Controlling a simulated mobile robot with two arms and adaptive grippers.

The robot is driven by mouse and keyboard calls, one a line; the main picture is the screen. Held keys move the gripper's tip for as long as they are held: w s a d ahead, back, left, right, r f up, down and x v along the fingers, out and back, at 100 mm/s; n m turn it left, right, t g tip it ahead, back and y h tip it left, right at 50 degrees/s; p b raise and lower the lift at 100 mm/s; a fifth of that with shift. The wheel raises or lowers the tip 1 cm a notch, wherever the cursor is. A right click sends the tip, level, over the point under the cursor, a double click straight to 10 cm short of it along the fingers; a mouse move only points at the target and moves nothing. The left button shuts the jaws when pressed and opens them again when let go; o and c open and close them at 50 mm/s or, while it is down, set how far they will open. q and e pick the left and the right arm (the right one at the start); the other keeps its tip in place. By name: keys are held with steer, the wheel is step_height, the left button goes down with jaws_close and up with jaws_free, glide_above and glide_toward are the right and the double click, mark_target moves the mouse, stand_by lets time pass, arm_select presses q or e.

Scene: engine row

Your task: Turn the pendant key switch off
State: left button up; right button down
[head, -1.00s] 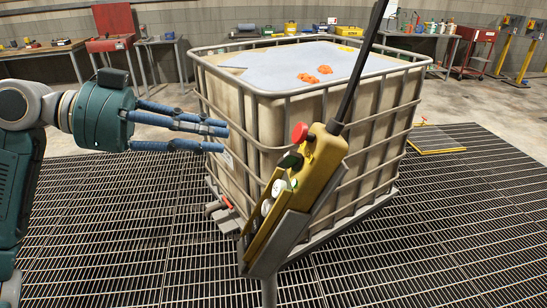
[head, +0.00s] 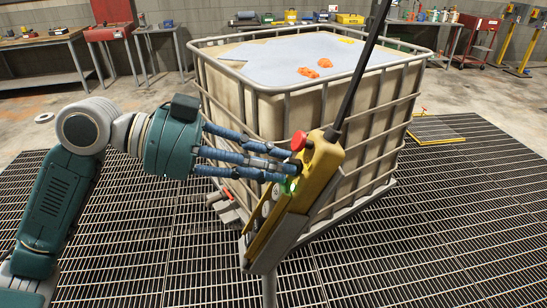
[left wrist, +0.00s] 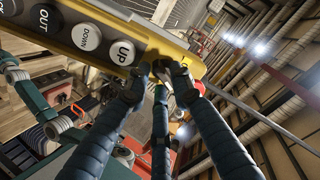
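The yellow pendant (head: 322,165) is mounted tilted on a grey post, with a red mushroom button (head: 298,141) near its top. A bright green part (head: 290,186) shows just below my fingertips. In the left wrist view the pendant (left wrist: 185,52) carries round buttons marked UP (left wrist: 123,52), DOWN (left wrist: 87,37) and OUT (left wrist: 45,17). My left gripper (head: 288,170) has its three blue fingers at the pendant's face, between the red button and the green part. Its fingertips (left wrist: 165,72) lie close together beyond the UP button. They hide the key switch, so any grip on it cannot be made out.
A large caged tank (head: 240,110) stands right behind the pendant, with orange items (head: 317,68) on top. A black cable or rod (head: 362,70) rises from the pendant's top. Grated floor (head: 440,220) lies open to the right. Workbenches stand along the back wall.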

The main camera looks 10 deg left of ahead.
arm_select(q)
steer(key=shift+c, duration=0.2)
jaws_close()
steer(key=shift+n, duration=0.4)
steer(key=n+p, duration=0.2)
steer(key=n, duration=0.2)
steer(key=shift+s+d+r+t, duration=0.1)
steer(key=shift+t, duration=0.2)
steer(key=n+p, duration=0.1)
steer(key=n, duration=0.1)
steer(key=n+p, duration=0.2)
steer(key=shift+d+r+n, duration=0.1)
steer(key=shift+r+n, duration=0.1)
steer(key=shift+n, duration=0.2)
steer(key=shift+n+t+y+p, duration=0.3)
steer(key=shift+n+t+p, duration=0.1)
steer(key=shift+n+p, duration=1)
steer(key=shift+f+n, duration=0.1)
steer(key=shift+n, duration=0.2)
